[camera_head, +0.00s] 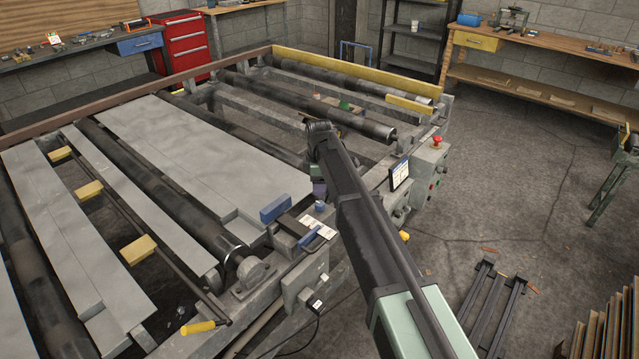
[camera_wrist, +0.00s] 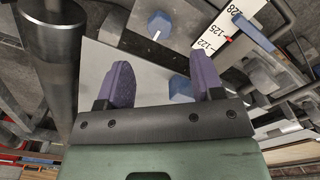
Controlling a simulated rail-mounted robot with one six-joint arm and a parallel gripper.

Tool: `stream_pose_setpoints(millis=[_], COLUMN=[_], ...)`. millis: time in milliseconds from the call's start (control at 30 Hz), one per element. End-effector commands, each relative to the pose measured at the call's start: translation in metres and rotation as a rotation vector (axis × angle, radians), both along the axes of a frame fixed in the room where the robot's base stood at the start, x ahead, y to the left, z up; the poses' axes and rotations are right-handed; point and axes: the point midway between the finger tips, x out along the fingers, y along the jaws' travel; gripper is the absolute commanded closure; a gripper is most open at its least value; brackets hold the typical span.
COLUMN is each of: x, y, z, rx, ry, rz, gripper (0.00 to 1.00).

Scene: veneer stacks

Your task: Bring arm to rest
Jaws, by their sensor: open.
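My arm (camera_head: 362,215) reaches from the lower right of the head view to the near edge of the roller machine. My gripper (camera_head: 319,188) hangs from its end, over the machine's edge rail. In the wrist view the two purple fingers of my gripper (camera_wrist: 163,74) stand well apart, with nothing held between them. A blue block (camera_wrist: 181,88) shows beyond the gap, close to the right finger. A blue knob (camera_wrist: 159,24) lies farther off. A white scale with numbers (camera_wrist: 232,28) is beside them. In the head view the fingertips are small and partly hidden.
The roller machine (camera_head: 250,268) carries grey sheets (camera_head: 185,150) and dark rollers (camera_head: 160,190). A blue block (camera_head: 275,208) sits on its near rail. A control box with a red button (camera_head: 430,170) stands right of my arm. Open floor (camera_head: 520,190) lies farther right.

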Motion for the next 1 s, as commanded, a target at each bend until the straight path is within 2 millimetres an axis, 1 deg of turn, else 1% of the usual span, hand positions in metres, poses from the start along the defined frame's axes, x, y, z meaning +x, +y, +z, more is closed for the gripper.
stream_pose_setpoints(millis=[33,133,600,667,700,733,767,800,833,867,900,967,1000], x=[0.000,0.000,0.000,0.000,-0.002,-0.008,-0.022,-0.052,-0.080,-0.107,-0.140,-0.189,-0.219], y=[0.000,0.000,0.000,0.000,-0.001,-0.002,-0.007,-0.019,-0.036,-0.055,-0.080,-0.116,-0.138], z=[0.022,0.031,0.028,0.028,0.028,0.028,0.028,0.028,0.028,0.028,0.028,0.028,0.028], rx=[0.000,0.000,0.000,0.000,0.000,0.000,0.000,-0.001,-0.001,-0.001,-0.001,-0.001,-0.001], ry=[0.000,0.000,0.000,0.000,0.000,0.000,0.000,0.000,0.000,0.000,0.000,0.000,0.000], rz=[0.000,0.000,-0.015,-0.078,-0.156,-0.236,-0.333,-0.492,-0.635,-0.773,-0.943,-1.171,-1.300], gripper=[0.39,0.39,0.39,0.39,0.39,0.39,0.39,0.39,0.39,0.39,0.39,0.39,0.39])
